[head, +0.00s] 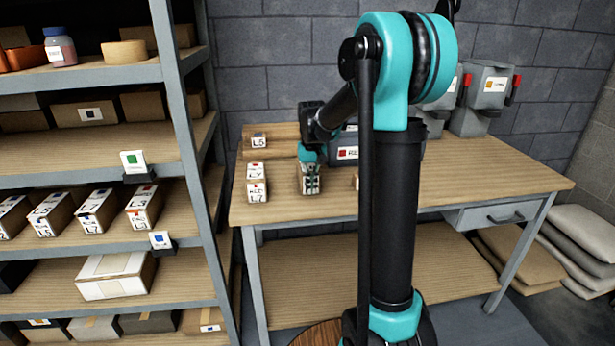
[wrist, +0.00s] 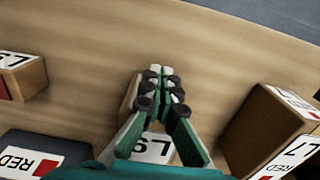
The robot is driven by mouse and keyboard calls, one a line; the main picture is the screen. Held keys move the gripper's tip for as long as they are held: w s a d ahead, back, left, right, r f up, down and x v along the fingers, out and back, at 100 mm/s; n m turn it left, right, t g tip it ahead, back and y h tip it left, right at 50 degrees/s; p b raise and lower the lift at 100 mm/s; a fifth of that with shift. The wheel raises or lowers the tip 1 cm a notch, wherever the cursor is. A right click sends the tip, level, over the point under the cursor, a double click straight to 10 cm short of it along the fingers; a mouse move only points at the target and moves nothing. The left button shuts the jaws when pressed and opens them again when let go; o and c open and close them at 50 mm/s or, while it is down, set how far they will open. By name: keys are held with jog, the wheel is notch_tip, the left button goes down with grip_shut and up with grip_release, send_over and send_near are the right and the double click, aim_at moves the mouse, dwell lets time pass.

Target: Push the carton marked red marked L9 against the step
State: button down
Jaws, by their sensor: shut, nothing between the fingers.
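A carton with an L9 label (wrist: 153,150) lies directly below my gripper in the wrist view, largely hidden by the fingers; its colour mark does not show. It appears in the head view as a small carton (head: 311,188) on the bench. My gripper (wrist: 160,82) is shut and empty, its fingertips reaching past the label over the carton's bench-front side; I cannot tell if they touch it. In the head view my gripper (head: 310,172) points down. Another L9 carton (wrist: 22,78) with a red patch stands at the wrist view's left edge. The wooden step (head: 286,131) is at the bench's back.
An L5 carton (head: 259,142) is by the step. A dark bin marked RED (wrist: 45,145) is nearby.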

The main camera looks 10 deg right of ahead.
jog(key=shift+w, duration=0.25)
jog(key=shift+w, duration=0.35)
jog(key=shift+w, duration=0.3)
jog(key=shift+w, duration=0.35)
jog(key=shift+w, duration=2.1)
jog(key=shift+w, duration=0.35)
jog(key=shift+w, duration=0.3)
jog(key=shift+s, duration=0.15)
